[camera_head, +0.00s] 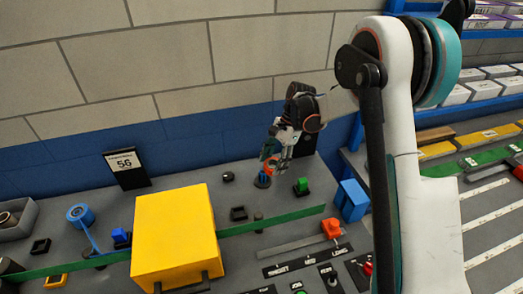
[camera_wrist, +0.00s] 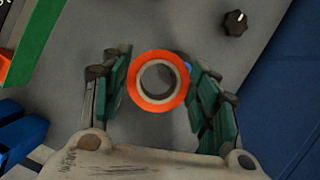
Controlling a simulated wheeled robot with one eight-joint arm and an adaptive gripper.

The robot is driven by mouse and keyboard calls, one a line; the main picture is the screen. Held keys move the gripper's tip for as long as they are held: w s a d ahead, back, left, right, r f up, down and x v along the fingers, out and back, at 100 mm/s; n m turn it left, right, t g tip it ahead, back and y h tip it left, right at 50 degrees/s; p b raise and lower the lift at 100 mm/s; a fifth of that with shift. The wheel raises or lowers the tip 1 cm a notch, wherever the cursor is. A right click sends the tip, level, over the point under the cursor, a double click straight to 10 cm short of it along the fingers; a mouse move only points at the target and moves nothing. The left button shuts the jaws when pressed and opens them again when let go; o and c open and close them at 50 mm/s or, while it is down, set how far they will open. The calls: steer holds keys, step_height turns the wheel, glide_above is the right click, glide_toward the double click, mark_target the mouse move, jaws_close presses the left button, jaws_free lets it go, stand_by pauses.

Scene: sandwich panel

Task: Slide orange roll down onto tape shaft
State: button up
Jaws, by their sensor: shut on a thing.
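The orange roll (camera_wrist: 139,98) is a ring with a pale inner core. It sits between the two finger pads of my gripper (camera_wrist: 163,92) in the wrist view, and the fingers are shut on it. In the head view my gripper (camera_head: 275,153) points down over the panel with the orange roll (camera_head: 271,165) at its tips. A bit of blue (camera_wrist: 188,66) shows behind the roll in the wrist view. I cannot tell whether the roll touches the post.
A yellow box (camera_head: 174,232) stands left of my gripper on the grey panel. A green button (camera_head: 301,186) and a blue block (camera_head: 352,200) lie to the right. A black knob (camera_wrist: 235,22) is nearby.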

mark_target(263, 172)
steer(key=w+a+m, duration=0.1)
steer(key=w+a+m+t+p, duration=0.1)
steer(key=a+m, duration=0.1)
steer(key=shift+w+r, duration=0.1)
steer(key=shift+w, duration=0.15)
steer(key=shift+w+a+m+y, duration=0.15)
steer(key=shift+m+y, duration=0.15)
steer(key=shift+m, duration=0.2)
steer(key=shift+f+b, duration=0.75)
steer(key=shift+f, duration=0.8)
steer(key=shift+f+b, duration=1.05)
steer(key=shift+f, duration=0.05)
steer(key=shift+f+b, duration=1.55)
steer(key=shift+f, duration=0.4)
steer(key=o, duration=1.2)
steer(key=shift+c, duration=0.2)
